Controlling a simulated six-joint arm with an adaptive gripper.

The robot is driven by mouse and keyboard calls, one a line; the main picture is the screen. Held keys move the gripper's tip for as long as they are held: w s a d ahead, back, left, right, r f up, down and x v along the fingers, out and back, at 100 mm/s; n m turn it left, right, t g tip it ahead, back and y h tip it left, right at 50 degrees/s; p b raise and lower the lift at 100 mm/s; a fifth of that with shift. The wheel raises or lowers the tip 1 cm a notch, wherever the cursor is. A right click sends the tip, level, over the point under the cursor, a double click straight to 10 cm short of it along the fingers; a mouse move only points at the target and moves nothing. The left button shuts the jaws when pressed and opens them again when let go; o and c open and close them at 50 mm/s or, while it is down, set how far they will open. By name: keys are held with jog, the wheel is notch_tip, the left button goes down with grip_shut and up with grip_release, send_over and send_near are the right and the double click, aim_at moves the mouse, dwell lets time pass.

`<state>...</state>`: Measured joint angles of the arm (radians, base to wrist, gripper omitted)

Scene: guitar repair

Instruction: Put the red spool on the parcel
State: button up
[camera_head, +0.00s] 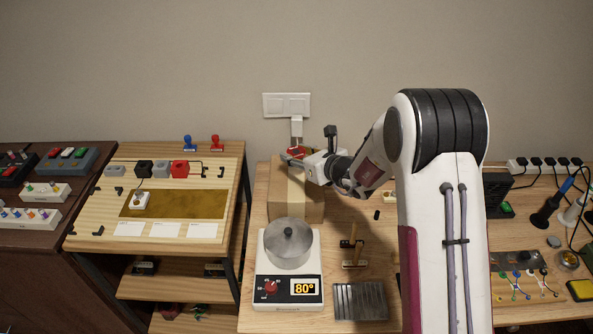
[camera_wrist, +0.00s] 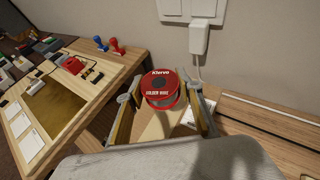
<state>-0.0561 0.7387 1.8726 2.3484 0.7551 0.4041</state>
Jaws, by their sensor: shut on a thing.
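The red spool (camera_wrist: 161,86) has a red flange with a white label and grey wire wound on it. My gripper (camera_wrist: 164,110) is shut on it, with one finger on each side in the wrist view. In the head view a red bit of the spool (camera_head: 296,152) shows at the tip of my gripper (camera_head: 294,158). The parcel (camera_head: 287,196) is a brown cardboard box at the back of the middle bench. My gripper is over its far part. I cannot tell whether the spool touches the parcel's top.
A scale-like hot plate (camera_head: 289,275) with a metal pot (camera_head: 290,243) stands in front of the parcel. A wall socket with a white plug (camera_head: 296,128) is behind it. A wooden-handled tool (camera_head: 353,244) and a grey ribbed block (camera_head: 360,300) lie to the right.

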aim_at(297, 177)
jog(key=shift+f, duration=1.15)
jog(key=shift+f, duration=0.1)
jog(key=shift+f, duration=1.8)
jog(key=shift+f, duration=0.15)
jog(key=o, duration=1.1)
jog(key=shift+o, duration=0.2)
jog(key=shift+s+d+r, duration=0.1)
jog(key=shift+r, duration=0.1)
jog(key=shift+v, duration=5.85)
